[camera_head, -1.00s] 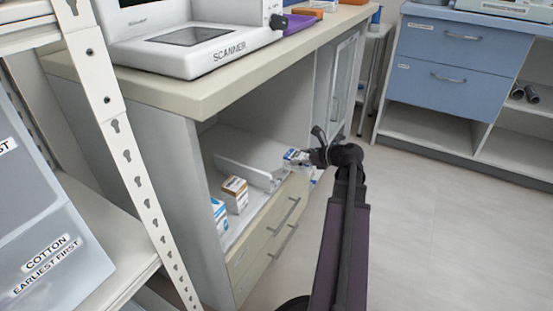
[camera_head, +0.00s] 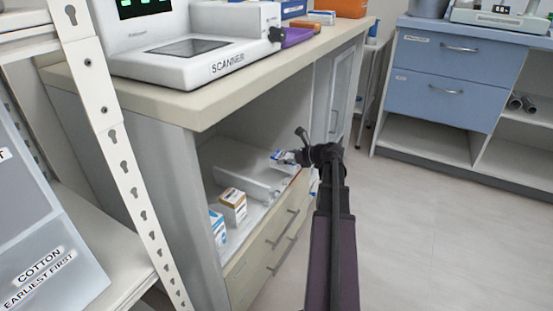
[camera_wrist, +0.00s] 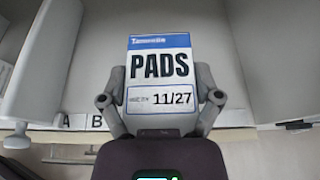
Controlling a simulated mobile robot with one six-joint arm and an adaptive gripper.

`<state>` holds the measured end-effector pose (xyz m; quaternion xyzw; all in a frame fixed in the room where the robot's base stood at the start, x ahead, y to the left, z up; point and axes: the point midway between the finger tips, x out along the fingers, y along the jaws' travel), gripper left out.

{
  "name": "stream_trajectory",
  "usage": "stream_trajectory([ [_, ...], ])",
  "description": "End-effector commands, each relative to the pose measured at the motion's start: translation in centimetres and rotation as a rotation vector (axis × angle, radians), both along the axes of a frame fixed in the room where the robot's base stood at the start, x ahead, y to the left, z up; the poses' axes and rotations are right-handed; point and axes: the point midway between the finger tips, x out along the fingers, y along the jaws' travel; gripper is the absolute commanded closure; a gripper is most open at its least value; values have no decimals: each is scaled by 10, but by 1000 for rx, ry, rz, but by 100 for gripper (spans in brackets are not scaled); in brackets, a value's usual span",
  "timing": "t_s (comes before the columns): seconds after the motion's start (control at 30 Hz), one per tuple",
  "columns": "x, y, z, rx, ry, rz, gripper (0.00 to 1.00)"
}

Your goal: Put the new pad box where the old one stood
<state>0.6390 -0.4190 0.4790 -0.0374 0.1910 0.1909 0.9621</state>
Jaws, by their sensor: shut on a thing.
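The pad box (camera_wrist: 160,75) is white with a blue top band, and reads "PADS" and "11/27" in the wrist view. My gripper (camera_wrist: 160,100) is shut on it, one finger on each side. In the head view the pad box (camera_head: 283,157) and my gripper (camera_head: 302,156) are at the front edge of the open shelf (camera_head: 262,160) under the counter. I cannot tell whether the box touches the shelf.
A white divider (camera_head: 248,180) stands on the shelf. Left of it are a brown-and-white box (camera_head: 232,206) and a blue-and-white box (camera_head: 218,228). Drawers (camera_head: 272,243) lie below. The counter above carries a scanner (camera_head: 195,55). A white rack (camera_head: 110,130) stands at the near left.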

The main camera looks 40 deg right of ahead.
Motion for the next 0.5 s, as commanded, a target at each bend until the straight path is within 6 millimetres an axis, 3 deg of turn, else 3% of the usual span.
stream_trajectory([
  [0.03, 13, -4, -2, 0, 0, 2, 68],
  [0.23, 48, -11, -5, -1, 0, 3, 68],
  [0.5, 68, -14, -6, 0, 0, 0, 68],
])
